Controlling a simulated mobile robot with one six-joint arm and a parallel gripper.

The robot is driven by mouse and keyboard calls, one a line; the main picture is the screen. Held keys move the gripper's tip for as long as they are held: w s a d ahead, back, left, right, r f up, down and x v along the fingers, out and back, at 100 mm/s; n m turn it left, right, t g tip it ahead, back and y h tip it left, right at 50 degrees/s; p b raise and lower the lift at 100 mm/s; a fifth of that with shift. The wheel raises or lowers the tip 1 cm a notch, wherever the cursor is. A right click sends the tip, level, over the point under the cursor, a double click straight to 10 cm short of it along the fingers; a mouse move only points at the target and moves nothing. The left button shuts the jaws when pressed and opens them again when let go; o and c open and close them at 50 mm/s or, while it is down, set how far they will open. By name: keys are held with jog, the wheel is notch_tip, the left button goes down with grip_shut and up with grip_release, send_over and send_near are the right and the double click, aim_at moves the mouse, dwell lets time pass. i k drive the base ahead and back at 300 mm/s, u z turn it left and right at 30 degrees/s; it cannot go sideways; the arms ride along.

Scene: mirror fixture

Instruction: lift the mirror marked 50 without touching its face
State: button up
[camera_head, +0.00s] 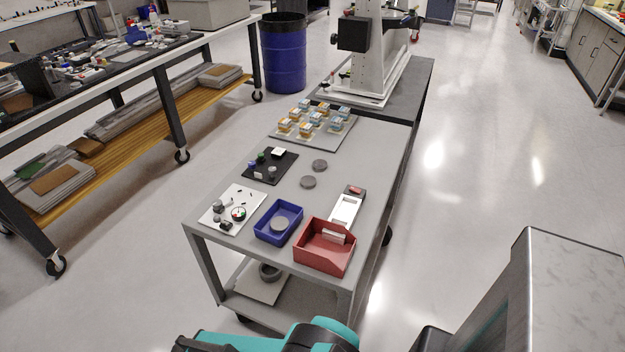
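No marking "50" can be read in the head view, so I cannot tell which item is that mirror. A flat grey tray (282,139) at the back of the cart carries several small yellowish and bluish block-like mounts (306,129). Two round grey discs (320,165) (308,182) lie on the cart top in front of that tray. A blue bin (264,235) near the front holds a grey round piece (280,224). My gripper is not in view; only teal and black parts of my arm show at the bottom edge.
The grey cart (376,173) also bears a red bin (323,262) with a pale block in it, a white strip (345,208), a black plate (258,171) and a white board (226,205) with small parts. A white column machine (382,50) stands behind. Open floor lies right.

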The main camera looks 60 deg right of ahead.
aim_at(307, 182)
jog(key=u, duration=0.1)
jog(key=i, duration=0.95)
jog(key=z, duration=0.1)
